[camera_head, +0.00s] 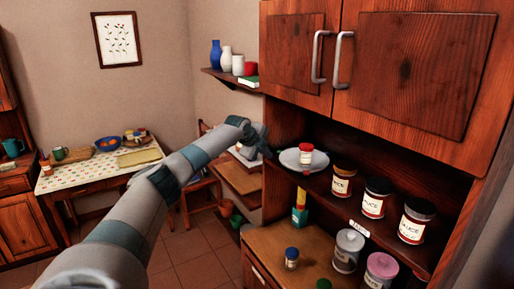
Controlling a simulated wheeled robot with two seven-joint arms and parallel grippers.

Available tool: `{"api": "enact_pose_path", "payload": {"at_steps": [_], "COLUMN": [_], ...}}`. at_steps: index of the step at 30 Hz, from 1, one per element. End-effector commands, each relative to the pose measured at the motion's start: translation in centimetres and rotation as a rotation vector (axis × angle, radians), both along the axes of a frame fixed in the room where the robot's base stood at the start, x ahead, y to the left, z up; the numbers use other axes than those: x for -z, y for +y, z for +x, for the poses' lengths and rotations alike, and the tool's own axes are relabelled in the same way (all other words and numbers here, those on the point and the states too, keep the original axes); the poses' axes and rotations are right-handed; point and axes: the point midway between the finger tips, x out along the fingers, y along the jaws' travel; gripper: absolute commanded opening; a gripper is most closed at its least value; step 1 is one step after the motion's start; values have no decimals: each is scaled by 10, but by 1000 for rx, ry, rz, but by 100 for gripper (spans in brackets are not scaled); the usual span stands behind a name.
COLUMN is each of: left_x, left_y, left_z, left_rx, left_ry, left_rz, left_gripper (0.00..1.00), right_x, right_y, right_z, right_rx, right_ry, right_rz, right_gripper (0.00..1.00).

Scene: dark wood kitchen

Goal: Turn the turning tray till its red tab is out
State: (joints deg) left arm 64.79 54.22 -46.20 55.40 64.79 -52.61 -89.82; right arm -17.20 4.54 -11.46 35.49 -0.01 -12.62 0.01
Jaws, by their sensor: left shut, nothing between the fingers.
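The turning tray (290,158) is a pale grey round plate on the left end of the hutch shelf. A small white jar with a red lid (306,155) stands on its right side. I cannot make out a red tab on the visible rim. My left arm reaches in from the lower left, and its shut, empty left gripper (250,152) is just left of the tray in the picture. The fingertips are small and hard to make out, and I cannot tell whether they touch the tray. My right gripper is not in view.
Several sauce jars (376,197) stand along the same shelf, right of the tray. Canisters (348,250) and a blue-lidded jar (291,258) stand on the counter below. Cabinet doors (420,75) hang above the shelf. A laid table (90,178) is at the far left.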

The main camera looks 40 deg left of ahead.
Motion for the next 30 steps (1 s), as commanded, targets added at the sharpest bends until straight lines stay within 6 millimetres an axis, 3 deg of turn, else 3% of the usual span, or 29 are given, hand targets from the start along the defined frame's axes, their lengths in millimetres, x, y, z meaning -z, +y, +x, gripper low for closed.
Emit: {"api": "enact_pose_path", "payload": {"at_steps": [18, 30], "left_x": [-49, -58], "left_y": [-7, -8], "left_z": [-54, -62], "left_rx": [0, -1], "left_ry": [-2, -1], "left_rz": [2, 0], "left_gripper": [0, 0], "right_x": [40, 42], "right_y": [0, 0], "right_z": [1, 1], "right_rx": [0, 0], "right_ry": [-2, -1], "right_rz": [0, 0], "right_gripper": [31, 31]}}
